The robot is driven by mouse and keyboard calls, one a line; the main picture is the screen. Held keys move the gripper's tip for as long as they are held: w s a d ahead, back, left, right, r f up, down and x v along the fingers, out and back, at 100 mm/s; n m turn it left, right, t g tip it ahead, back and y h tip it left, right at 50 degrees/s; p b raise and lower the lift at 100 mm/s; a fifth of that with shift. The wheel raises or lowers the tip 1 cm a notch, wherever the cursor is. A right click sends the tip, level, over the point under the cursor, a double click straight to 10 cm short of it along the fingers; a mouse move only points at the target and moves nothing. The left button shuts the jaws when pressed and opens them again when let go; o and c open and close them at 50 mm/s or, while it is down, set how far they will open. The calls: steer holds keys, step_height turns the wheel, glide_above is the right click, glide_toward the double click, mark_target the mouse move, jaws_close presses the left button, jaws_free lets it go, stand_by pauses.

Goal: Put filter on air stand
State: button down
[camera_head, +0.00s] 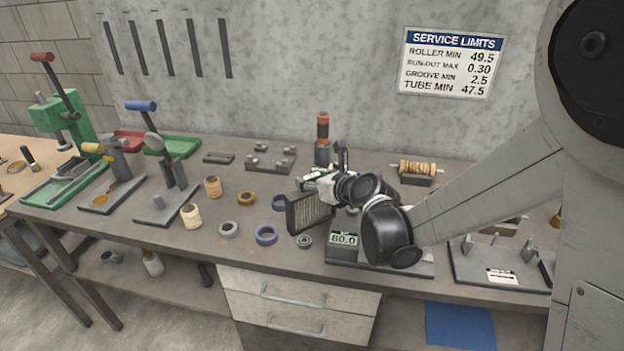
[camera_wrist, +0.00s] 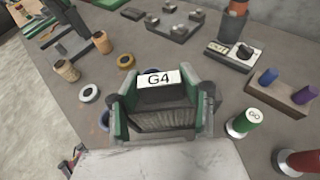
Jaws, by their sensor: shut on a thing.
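The filter is a dark framed panel with a pleated face (camera_head: 308,213). In the wrist view the panel (camera_wrist: 165,100) carries a white G4 label and sits between the green-sided jaws. My gripper (camera_head: 322,187) is shut on it near the middle of the bench; the jaws also show in the wrist view (camera_wrist: 163,112). The panel is tilted, and I cannot tell its exact height above the bench. No part is clearly marked as the air stand. A dark post with an orange-red top (camera_head: 322,140) stands behind my gripper, beside a base with a knob (camera_wrist: 232,56).
The bench (camera_head: 230,260) holds blue rings (camera_head: 266,236), spools (camera_head: 192,216) and a steel bearing (camera_head: 305,241) around the panel. A block with coloured plugs (camera_wrist: 283,95) is on the wrist view's right.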

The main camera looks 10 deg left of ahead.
steer(key=c, duration=1)
jaws_free()
steer(key=shift+c, duration=0.2)
steer(key=shift+r+p, duration=0.2)
steer(key=shift+p, duration=0.15)
steer(key=v, duration=1.2)
steer(key=s+d+r+n+h, duration=0.1)
steer(key=s+d+n+h, duration=0.2)
steer(key=s+d+n, duration=0.5)
steer(key=s+d+r+n+g+h, duration=0.1)
steer(key=s+d+n+h, duration=0.3)
steer(key=s+d+n, duration=0.4)
steer(key=d+n, duration=0.4)
steer(key=n, duration=0.1)
steer(key=shift+d+r+g, duration=0.2)
steer(key=shift+d+g, duration=0.1)
steer(key=shift+d, duration=0.1)
steer(key=shift+o, duration=0.7)
steer(key=s+d+n+h, duration=0.2)
steer(key=s+d+n, duration=0.4)
steer(key=shift+f+g+h, duration=0.3)
steer(key=shift+f+g, duration=0.05)
steer(key=shift+g, duration=0.05)
